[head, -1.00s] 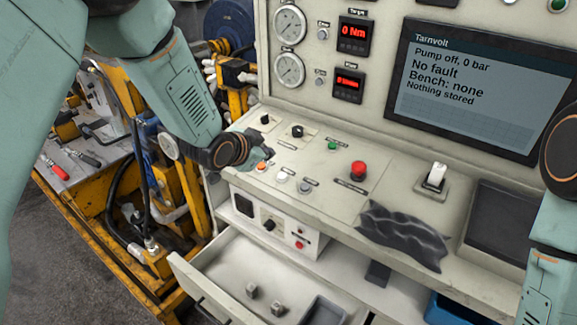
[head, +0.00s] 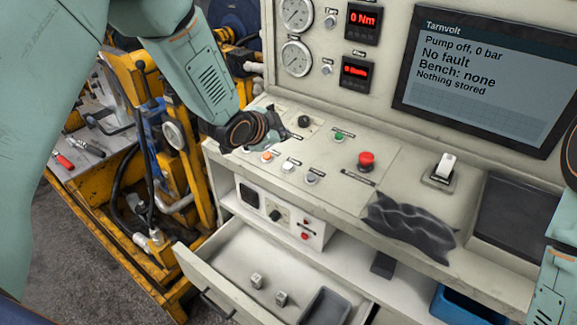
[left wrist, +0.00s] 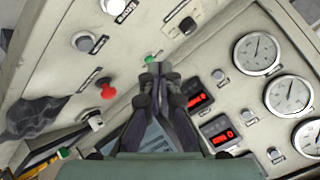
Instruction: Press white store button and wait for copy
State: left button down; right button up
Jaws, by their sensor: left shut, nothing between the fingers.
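The white button (head: 288,167) is on the sloped panel, between an orange button (head: 266,156) and a grey button (head: 312,177). It also shows at the top edge of the left wrist view (left wrist: 115,6). My left gripper (head: 286,134) is shut and empty over the panel, behind the button row and apart from the white button. In the left wrist view its closed fingers (left wrist: 160,74) overlap the area by the green button (left wrist: 150,60). The screen (head: 480,85) reads "Pump off, 0 bar", "No fault", "Bench: none", "Nothing stored". My right gripper is out of view.
A red mushroom button (head: 366,160), a black knob (head: 305,121) and a white rocker switch (head: 445,166) share the console. A dark cloth (head: 410,222) hangs over its front edge. An open drawer (head: 240,262) sticks out below. Gauges (head: 296,58) are on the upright panel.

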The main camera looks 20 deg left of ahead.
aim_at(288, 166)
pick_arm(q)
jog(key=f+b, duration=0.1)
jog(key=f, duration=0.1)
jog(key=f+b, duration=0.2)
jog(key=f, duration=0.1)
jog(key=w+f+b, duration=0.1)
jog(key=f+b, duration=0.1)
jog(key=shift+d+f, duration=0.1)
jog(key=shift+f, duration=0.1)
jog(key=shift+w+f+b, duration=0.2)
jog(key=shift+f+b, duration=0.15)
jog(key=shift+f, duration=0.1)
jog(key=shift+s+r, duration=0.1)
jog(key=shift+r, duration=0.05)
dwell(0.6)
jog(key=shift+f, duration=0.45)
